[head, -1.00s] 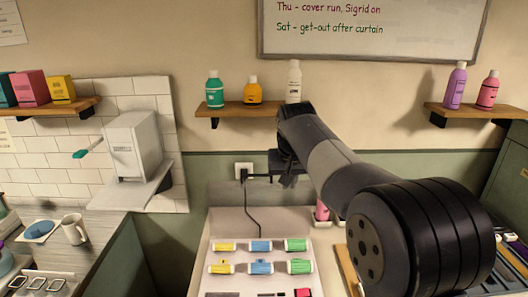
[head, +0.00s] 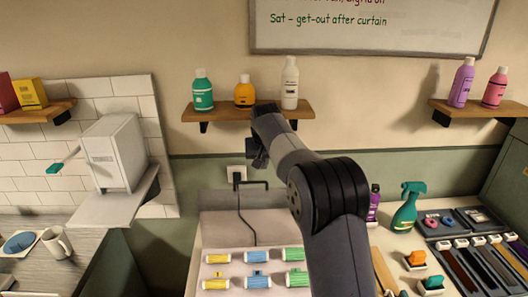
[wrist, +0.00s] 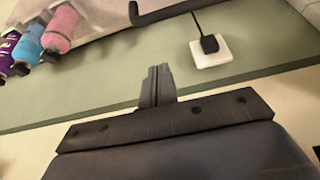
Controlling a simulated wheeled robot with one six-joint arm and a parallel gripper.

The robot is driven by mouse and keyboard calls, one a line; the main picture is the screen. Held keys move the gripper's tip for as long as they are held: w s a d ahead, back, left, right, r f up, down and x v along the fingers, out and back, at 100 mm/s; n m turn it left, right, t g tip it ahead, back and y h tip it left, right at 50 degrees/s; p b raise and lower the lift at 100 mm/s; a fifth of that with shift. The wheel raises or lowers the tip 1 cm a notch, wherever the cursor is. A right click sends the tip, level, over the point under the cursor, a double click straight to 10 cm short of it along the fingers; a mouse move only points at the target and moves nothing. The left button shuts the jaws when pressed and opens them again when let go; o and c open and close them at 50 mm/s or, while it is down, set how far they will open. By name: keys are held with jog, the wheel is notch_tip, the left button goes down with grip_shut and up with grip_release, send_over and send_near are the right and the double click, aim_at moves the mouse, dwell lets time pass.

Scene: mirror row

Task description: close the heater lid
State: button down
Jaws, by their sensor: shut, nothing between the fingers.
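The heater (head: 228,263) is a pale case holding yellow, blue and green rollers, below the middle of the head view. Its pale lid (head: 217,228) stands open at the back, near the wall. A black bar handle (head: 251,183) shows at the lid's top edge; part of it also shows at the top of the wrist view (wrist: 165,12). My gripper (head: 256,158) is near the wall, just above the handle in the picture and apparently apart from it. In the wrist view its fingers (wrist: 158,75) are together and empty. My arm hides the heater's right side.
A wall socket (head: 236,174) with a black plug and cord is behind the lid. A shelf (head: 222,113) with bottles is close to my gripper. A white cabinet (head: 113,155) stands left. A green spray bottle (head: 407,208) and trays are on the right counter.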

jog(key=f, duration=0.2)
send_over(264, 188)
jog(key=shift+p, duration=0.35)
dwell(0.4)
